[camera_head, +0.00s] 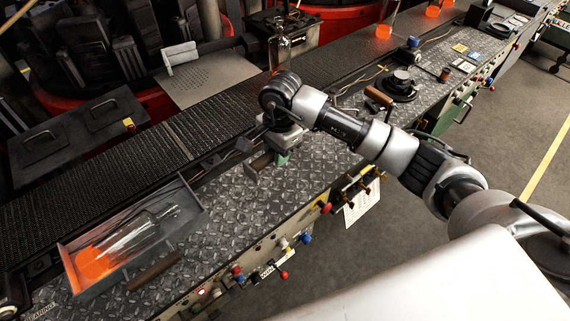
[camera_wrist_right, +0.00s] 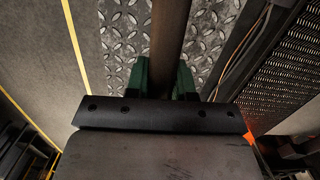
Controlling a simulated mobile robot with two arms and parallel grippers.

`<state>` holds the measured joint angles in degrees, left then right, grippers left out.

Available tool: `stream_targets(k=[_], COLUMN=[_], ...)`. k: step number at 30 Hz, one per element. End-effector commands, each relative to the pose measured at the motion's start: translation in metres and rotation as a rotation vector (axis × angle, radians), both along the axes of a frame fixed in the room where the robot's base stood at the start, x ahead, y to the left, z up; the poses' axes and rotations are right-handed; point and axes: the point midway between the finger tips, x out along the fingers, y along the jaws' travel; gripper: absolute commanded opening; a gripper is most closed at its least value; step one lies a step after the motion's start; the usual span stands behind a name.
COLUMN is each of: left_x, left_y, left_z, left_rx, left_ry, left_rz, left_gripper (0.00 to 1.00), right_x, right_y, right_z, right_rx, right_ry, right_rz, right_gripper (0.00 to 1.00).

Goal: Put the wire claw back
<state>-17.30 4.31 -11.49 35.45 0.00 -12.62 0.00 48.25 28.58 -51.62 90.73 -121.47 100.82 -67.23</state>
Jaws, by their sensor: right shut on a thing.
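My right gripper (camera_head: 283,157) reaches in from the right and hangs low over the diamond-plate bench. Its green fingers are shut on a brown bar-like handle, which I take to be the wire claw's (camera_head: 262,162). In the right wrist view the handle (camera_wrist_right: 169,40) runs between the green fingers (camera_wrist_right: 168,80) and out of the top of the picture. The claw end cannot be made out in either view. Whether the handle touches the bench I cannot tell. My left gripper is not in view.
A grey tray (camera_head: 188,205) with a clear glass bottle (camera_head: 145,232) and an orange glow stands at the lower left. A dark round tool (camera_head: 400,85) sits farther right on the bench. A dark conveyor (camera_head: 110,170) runs behind. Knobs line the front edge.

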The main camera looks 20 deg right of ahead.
Motion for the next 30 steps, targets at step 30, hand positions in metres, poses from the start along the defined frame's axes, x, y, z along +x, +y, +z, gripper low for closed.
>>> stream_targets(k=[30], left_x=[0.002], left_y=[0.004], left_z=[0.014], left_rx=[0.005], left_ry=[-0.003], left_rz=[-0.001], left_gripper=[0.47], right_x=[0.000], right_y=[0.000], right_z=[-0.062], right_rx=[0.001], right_ry=[-0.002], right_rz=[0.005], right_gripper=[0.39])
